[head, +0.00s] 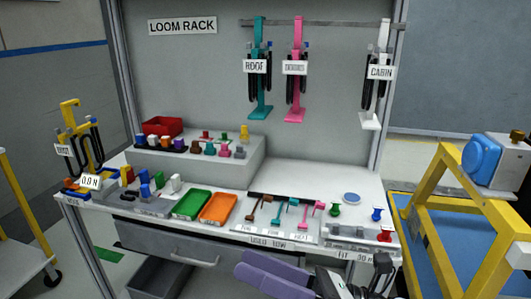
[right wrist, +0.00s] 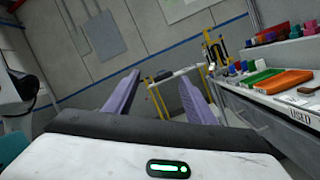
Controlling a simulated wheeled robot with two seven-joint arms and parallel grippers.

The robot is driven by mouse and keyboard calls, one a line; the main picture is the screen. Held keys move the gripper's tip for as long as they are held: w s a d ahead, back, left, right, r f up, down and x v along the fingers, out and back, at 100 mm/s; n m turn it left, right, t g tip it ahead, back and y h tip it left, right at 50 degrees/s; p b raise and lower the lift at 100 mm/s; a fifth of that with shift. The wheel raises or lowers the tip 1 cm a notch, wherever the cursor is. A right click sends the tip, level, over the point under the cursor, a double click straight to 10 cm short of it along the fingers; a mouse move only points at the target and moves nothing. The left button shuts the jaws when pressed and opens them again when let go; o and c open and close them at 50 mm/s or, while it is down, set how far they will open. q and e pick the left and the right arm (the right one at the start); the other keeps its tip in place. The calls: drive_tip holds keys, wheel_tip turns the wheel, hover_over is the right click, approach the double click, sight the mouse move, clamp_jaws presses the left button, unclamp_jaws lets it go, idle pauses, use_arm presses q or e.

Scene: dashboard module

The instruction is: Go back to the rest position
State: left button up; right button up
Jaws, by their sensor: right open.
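My right gripper (head: 275,275) shows at the bottom of the head view, in front of the table's front edge. In the right wrist view its two purple fingers (right wrist: 159,80) stand well apart with nothing held between them. Only floor, wall and a distant yellow frame show through the gap. My left gripper is not in the head view, and I cannot make it out in the right wrist view.
The white table (head: 300,174) holds a green tray (head: 192,204), an orange tray (head: 218,208) and several small coloured parts. A grey drawer (head: 180,245) is below. A yellow stand (head: 445,195) is at right. Looms hang from the back rail (head: 340,24).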

drive_tip(key=w+d+f+m+t+h, duration=0.1)
drive_tip(key=d+f+m+t+h, duration=0.65)
drive_tip(key=m, duration=0.75)
drive_tip(key=w+d+f+m+t+h, duration=0.1)
drive_tip(key=d+f+m+t+h, duration=0.4)
drive_tip(key=f+m, duration=0.75)
drive_tip(key=s+d+f+m+g+h, duration=0.2)
drive_tip(key=s+f+m+g, duration=0.2)
drive_tip(key=s+f+m, duration=0.3)
drive_tip(key=s+d+f+m+g+h, duration=0.2)
drive_tip(key=s+f+m+g+h, duration=0.1)
drive_tip(key=s+f+m+g, duration=0.2)
drive_tip(key=s+f+m, duration=0.2)
drive_tip(key=s+f, duration=0.2)
drive_tip(key=shift+s+m, duration=0.15)
drive_tip(key=shift+m, duration=0.2)
